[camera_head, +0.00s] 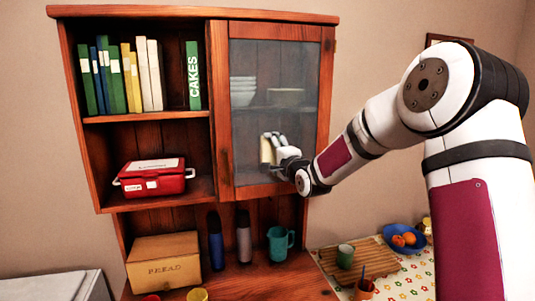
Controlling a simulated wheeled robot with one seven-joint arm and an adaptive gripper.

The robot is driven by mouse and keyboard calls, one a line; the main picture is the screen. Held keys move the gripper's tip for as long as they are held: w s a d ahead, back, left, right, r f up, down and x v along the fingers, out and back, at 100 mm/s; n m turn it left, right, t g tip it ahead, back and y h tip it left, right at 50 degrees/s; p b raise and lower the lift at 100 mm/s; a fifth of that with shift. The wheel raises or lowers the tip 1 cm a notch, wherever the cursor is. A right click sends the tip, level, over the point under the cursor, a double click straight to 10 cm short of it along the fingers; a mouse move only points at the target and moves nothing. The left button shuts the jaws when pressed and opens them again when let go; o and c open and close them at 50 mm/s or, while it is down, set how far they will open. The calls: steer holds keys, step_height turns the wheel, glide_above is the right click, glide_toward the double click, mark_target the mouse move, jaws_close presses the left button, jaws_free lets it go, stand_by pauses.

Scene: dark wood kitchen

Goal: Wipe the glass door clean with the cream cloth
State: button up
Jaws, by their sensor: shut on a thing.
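The glass door (272,75) is the right-hand door of the wall cabinet. It has a wooden frame and is shut. Its pane looks hazy, with bowls dimly visible behind it. My gripper (276,152) is at the lower middle of the pane, shut on the cream cloth (265,150). The cloth shows as a small upright pale patch on the left of my gripper, at or very near the glass. Whether it touches the pane I cannot tell. My gripper hides part of the cloth and the lower pane.
Open shelves on the left hold several books (145,75) and a red box (152,177). Below stand a bread box (165,260), two bottles (244,237) and a teal mug (280,243).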

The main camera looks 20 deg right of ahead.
mark_target(255, 150)
steer(key=shift+d, duration=3.15)
steer(key=shift+a, duration=5.4)
steer(key=shift+s, duration=3.05)
steer(key=shift+s, duration=0.1)
steer(key=s, duration=0.2)
steer(key=shift+s, duration=0.4)
